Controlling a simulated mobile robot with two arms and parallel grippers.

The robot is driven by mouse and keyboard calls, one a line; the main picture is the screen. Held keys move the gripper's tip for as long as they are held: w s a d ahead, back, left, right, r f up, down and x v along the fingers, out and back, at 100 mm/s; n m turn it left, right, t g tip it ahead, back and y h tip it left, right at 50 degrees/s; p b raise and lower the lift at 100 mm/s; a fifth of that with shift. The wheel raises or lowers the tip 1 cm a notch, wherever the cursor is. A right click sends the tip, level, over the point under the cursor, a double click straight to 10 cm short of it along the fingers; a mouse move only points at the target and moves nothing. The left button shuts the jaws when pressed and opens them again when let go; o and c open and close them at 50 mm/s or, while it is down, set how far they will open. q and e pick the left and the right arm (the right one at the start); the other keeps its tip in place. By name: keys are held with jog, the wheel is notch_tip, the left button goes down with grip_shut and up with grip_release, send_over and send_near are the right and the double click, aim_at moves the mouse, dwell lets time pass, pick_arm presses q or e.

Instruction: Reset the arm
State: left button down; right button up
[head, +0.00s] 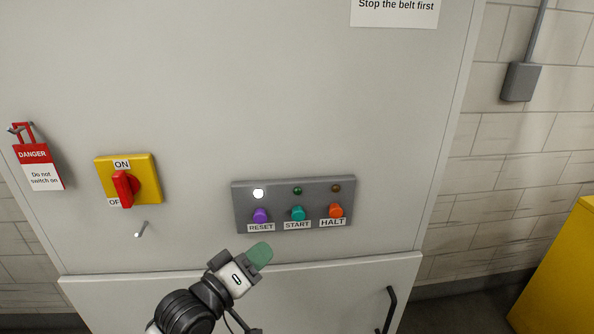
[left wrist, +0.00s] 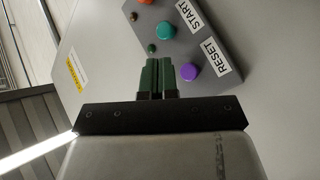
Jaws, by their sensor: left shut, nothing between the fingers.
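A grey button panel (head: 245,195) is mounted on the pale cabinet. It carries a purple button (head: 260,215) labelled RESET, a teal button (head: 298,213) labelled START and an orange button (head: 336,210) labelled HALT. A lamp (head: 258,194) above RESET is lit white; the lamps above the other two look dark. My left gripper (head: 261,254) is shut and empty, its green fingers just below the panel in the head view. In the left wrist view, its fingertips (left wrist: 157,62) point at the panel, beside the purple button (left wrist: 189,72). My right gripper is out of view.
A yellow switch plate (head: 150,165) with a red rotary handle (head: 123,188) is at the left. A red DANGER tag (head: 38,168) hangs farther left. A black door handle (head: 388,310) is at lower right. A yellow object (head: 560,270) stands at the right.

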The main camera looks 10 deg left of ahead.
pick_arm(q)
jog(key=w+a+f+g+y+b, duration=0.1)
jog(key=a+f+g+y, duration=0.15)
jog(key=f, duration=1.05)
jog(key=w+a+f+g+y+b, duration=0.1)
jog(key=a+f+y, duration=0.2)
jog(key=f, duration=0.9)
jog(key=s+a+f+m+g+y+b, duration=0.15)
jog(key=s+f, duration=0.25)
jog(key=f, duration=0.5)
jog(key=s+a+f+n+g, duration=0.1)
jog(key=s+f+g, duration=0.15)
jog(key=f, duration=0.65)
jog(key=s+a+f+m+g+y+b, duration=0.1)
jog(key=s+a+f+m+g+y, duration=0.2)
jog(key=s+f, duration=1.55)
jog(key=s+d+f+m+g, duration=0.1)
jog(key=s+f+g, duration=0.1)
jog(key=s, duration=0.7)
jog(key=s+d+f+m+g+b, duration=0.1)
jog(key=s+f+g, duration=0.2)
jog(key=s, duration=0.6)
jog(key=shift+s+f+m+h, duration=0.35)
jog(key=shift+f+h, duration=0.05)
jog(key=shift+f, duration=0.1)
